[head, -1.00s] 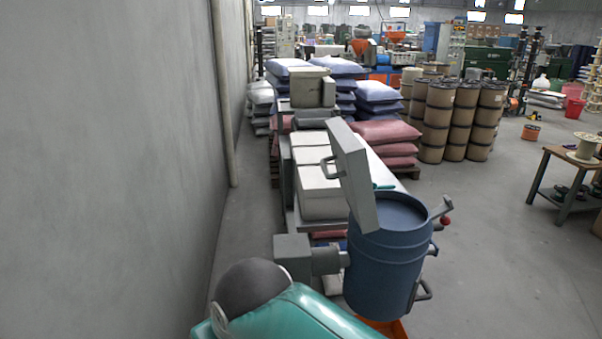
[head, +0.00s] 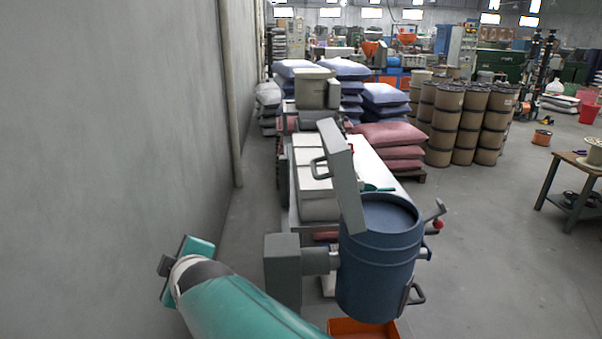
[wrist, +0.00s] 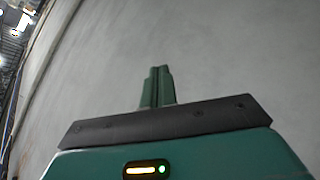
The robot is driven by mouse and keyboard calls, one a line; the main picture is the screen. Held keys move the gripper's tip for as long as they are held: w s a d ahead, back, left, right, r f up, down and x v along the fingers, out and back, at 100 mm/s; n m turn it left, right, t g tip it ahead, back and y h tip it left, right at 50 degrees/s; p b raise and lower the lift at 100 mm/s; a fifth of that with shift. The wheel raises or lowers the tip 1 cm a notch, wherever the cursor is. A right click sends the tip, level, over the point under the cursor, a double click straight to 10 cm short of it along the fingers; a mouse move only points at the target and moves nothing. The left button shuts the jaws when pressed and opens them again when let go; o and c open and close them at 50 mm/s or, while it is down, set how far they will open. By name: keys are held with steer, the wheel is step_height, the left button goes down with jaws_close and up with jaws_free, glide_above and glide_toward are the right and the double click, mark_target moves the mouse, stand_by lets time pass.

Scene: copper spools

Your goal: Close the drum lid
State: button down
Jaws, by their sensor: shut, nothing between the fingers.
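The blue drum (head: 378,275) stands at centre right in the head view, its top open. Its grey square lid (head: 346,185) stands raised at the left side of the opening, tilted a little off upright. A bar handle (head: 319,169) is on the lid's left face. My gripper (wrist: 158,72) shows in the wrist view with its two teal fingers together, empty, in front of bare grey wall. In the head view my teal arm reaches to the lower left, apart from the drum and lid. The gripper's fingers cannot be made out there.
A grey wall (head: 120,150) runs close along the left. A grey block mount (head: 283,270) joins the drum's left side. An orange tray (head: 362,329) lies below the drum. A bench with white boxes (head: 316,190) stands behind.

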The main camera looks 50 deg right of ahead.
steer(key=s+d+r+n+g+h, duration=0.1)
steer(key=d+h, duration=0.3)
steer(key=d, duration=0.7)
steer(key=s+d+r+n+h, duration=0.1)
steer(key=d+r+h, duration=0.2)
steer(key=d, duration=0.8)
steer(key=s+d+r+n+g+h, duration=0.1)
steer(key=d+r+n+h, duration=0.1)
steer(key=d+h, duration=0.4)
steer(key=d, duration=0.5)
steer(key=shift+s+r+g, duration=0.3)
steer(key=shift+s+r, duration=0.1)
steer(key=shift+w, duration=0.1)
steer(key=shift+d+r, duration=0.1)
steer(key=shift+d, duration=0.1)
